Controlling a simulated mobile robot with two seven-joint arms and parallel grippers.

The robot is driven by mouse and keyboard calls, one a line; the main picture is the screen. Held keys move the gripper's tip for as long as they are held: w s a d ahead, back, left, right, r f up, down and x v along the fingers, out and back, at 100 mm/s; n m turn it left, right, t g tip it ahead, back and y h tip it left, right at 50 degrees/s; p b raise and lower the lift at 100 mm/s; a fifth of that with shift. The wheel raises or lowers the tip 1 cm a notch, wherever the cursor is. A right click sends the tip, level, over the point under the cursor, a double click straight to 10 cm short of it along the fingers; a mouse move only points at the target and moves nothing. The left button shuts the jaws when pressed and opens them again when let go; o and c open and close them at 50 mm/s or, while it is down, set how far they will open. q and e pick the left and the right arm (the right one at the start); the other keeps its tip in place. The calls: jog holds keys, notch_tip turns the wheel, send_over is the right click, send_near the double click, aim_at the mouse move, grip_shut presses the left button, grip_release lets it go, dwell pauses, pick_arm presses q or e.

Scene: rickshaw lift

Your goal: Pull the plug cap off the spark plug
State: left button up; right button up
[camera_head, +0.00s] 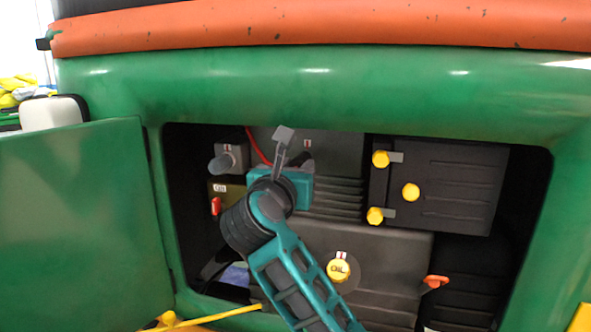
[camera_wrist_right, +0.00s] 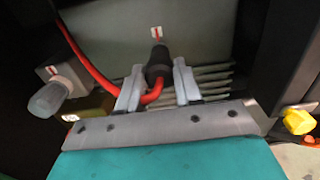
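The plug cap is a black rubber boot (camera_wrist_right: 157,64) on the end of a red cable (camera_wrist_right: 90,72), below a small red and white label on the grey engine cover. In the head view a dark piece just right of my right gripper (camera_head: 284,140) looks like the cap (camera_head: 301,161). In the right wrist view my right gripper (camera_wrist_right: 158,72) is open, with one grey finger on each side of the cap. Narrow gaps seem to show between fingers and cap. The spark plug is hidden under the cap. My left gripper is out of view.
The engine bay's green frame (camera_head: 310,85) surrounds the opening. A green door (camera_head: 80,225) stands open at the left. A grey knob (camera_head: 222,163) is left of the gripper. A dark box (camera_head: 455,185) with yellow knobs and a yellow oil cap (camera_head: 339,270) are to the right.

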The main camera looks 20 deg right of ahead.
jog(key=c, duration=0.5)
jog(key=shift+s+a, duration=0.1)
jog(key=shift+a, duration=0.05)
jog(key=shift+v, duration=1.9)
